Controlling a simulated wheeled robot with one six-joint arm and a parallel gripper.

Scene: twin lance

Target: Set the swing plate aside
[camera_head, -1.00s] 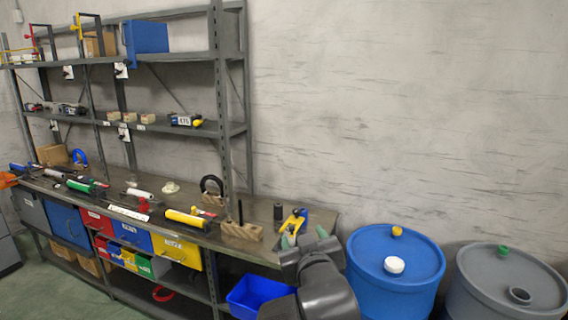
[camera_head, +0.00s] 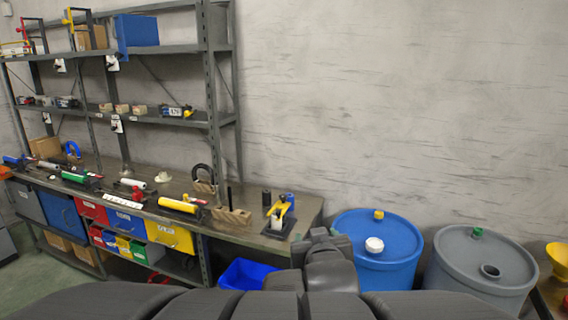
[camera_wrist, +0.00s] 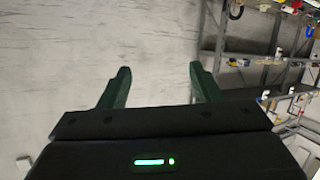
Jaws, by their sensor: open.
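I cannot pick out the swing plate for certain. At the right end of the bench, in the head view, a yellow lever-like fixture (camera_head: 278,209) stands on a dark base plate (camera_head: 279,229), with a small pale part at its front. My gripper (camera_wrist: 160,72) is open in the wrist view, its two green fingers apart with only the pale wall between them. In the head view my dark arm is folded at the lower middle, in front of the blue drum and apart from the fixture; the fingers are not clear there.
The bench (camera_head: 238,232) holds a slotted wooden block (camera_head: 232,215), a yellow cylinder (camera_head: 178,205) and other tools. Shelves (camera_head: 160,48) rise behind its left part. A blue drum (camera_head: 375,249), a grey drum (camera_head: 480,262) and a blue bin (camera_head: 243,274) stand near my arm.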

